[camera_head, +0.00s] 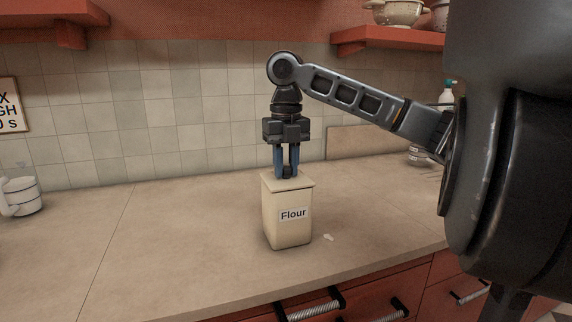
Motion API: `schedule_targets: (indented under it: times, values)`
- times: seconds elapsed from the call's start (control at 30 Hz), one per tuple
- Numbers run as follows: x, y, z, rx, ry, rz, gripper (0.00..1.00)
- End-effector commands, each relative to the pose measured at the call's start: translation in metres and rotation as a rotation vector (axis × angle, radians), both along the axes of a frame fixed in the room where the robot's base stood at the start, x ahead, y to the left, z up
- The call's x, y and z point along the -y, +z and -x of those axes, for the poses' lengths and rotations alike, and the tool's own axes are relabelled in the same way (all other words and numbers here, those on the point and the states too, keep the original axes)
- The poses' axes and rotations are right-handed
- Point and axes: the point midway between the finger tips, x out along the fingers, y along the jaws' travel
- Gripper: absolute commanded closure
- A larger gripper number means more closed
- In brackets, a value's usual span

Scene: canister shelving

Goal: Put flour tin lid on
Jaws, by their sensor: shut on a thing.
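The flour tin (283,228) is a cream, square-sided canister with a "Flour" label, standing upright on the counter. Its cream lid (303,183) is at the top of the tin, lying about level. I cannot tell whether it is fully seated. My gripper (287,174) points straight down above the tin, with its blue-sided fingers shut on the lid's dark knob. The knob is mostly hidden between the fingertips.
The counter (170,265) is mostly clear around the tin. A small pale scrap (328,237) lies to its right. A white mug (22,196) stands at far left, and a board (350,142) leans on the tiled wall. Red shelves hang above.

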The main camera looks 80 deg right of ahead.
Motion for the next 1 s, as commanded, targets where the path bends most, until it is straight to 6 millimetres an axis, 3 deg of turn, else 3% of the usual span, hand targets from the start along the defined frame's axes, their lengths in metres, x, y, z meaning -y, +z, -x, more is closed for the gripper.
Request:
schedule_targets:
  times: [0.67,0.7,1.0]
  values:
    - [0.0002,-0.0025,-0.0001,0.000,0.000,0.001,1.00]
    - [0.0001,-0.0025,0.0000,0.000,0.000,0.001,0.71]
    - [0.0001,-0.0025,0.0000,0.000,0.000,0.000,0.43]
